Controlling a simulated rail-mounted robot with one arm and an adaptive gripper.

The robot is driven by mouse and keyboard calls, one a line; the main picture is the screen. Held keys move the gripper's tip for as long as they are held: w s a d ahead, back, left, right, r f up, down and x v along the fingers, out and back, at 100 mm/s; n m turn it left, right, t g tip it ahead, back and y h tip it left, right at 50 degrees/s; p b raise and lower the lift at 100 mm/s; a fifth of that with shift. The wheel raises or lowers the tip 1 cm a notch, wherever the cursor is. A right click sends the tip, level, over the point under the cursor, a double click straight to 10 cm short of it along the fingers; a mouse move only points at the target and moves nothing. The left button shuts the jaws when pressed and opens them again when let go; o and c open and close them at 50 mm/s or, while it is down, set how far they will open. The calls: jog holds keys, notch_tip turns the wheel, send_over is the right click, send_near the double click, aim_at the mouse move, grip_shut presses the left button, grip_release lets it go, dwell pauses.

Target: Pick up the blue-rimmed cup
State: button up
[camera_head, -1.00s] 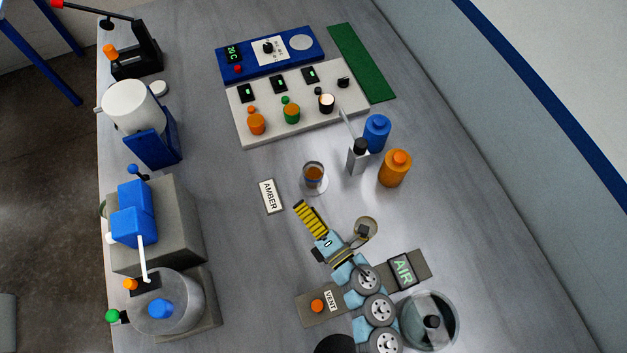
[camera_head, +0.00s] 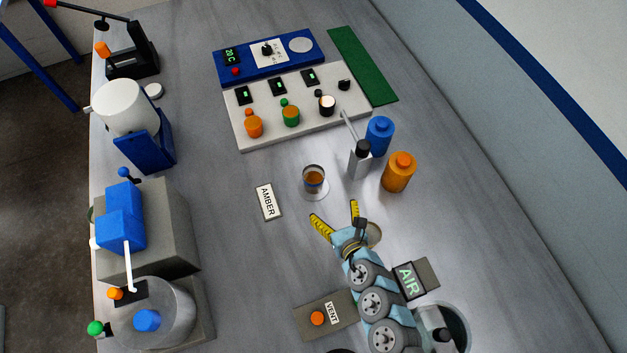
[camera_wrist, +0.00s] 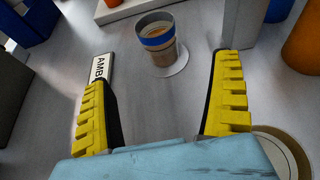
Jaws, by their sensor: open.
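The blue-rimmed cup (camera_head: 313,178) is small and clear with amber-brown contents and a blue band. It stands upright on a pale round disc, and the wrist view shows it (camera_wrist: 158,42) ahead, between the lines of my fingers. My gripper (camera_head: 336,212) is open and empty, with yellow ribbed fingers spread. In the head view it is just below and to the right of the cup, fingers pointing towards it. In the wrist view a gap remains between the fingertips (camera_wrist: 160,70) and the cup.
An AMBER label (camera_head: 267,201) lies left of the cup. A grey dispenser (camera_head: 359,160), a blue bottle (camera_head: 379,135) and an orange bottle (camera_head: 398,172) stand to its right. A control panel (camera_head: 300,125) lies behind. The VENT block (camera_head: 325,317) and AIR block (camera_head: 415,280) are near my arm.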

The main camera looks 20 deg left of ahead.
aim_at(318, 184)
jog(key=shift+b+x, duration=0.3)
jog(key=shift+x, duration=4.45)
jog(key=shift+w+a+f, duration=0.15)
jog(key=shift+w+a, duration=0.1)
jog(key=shift+a, duration=0.05)
jog(key=shift+w+a+f+p, duration=0.25)
jog(key=shift+w+a+p, duration=0.2)
jog(key=shift+w+a, duration=0.75)
jog(key=shift+w+a+f, duration=0.35)
jog(key=shift+a+f, duration=0.05)
jog(key=shift+w+a+f, duration=0.1)
jog(key=shift+w+a, duration=0.05)
jog(key=shift+a, duration=0.1)
jog(key=c, duration=1.1)
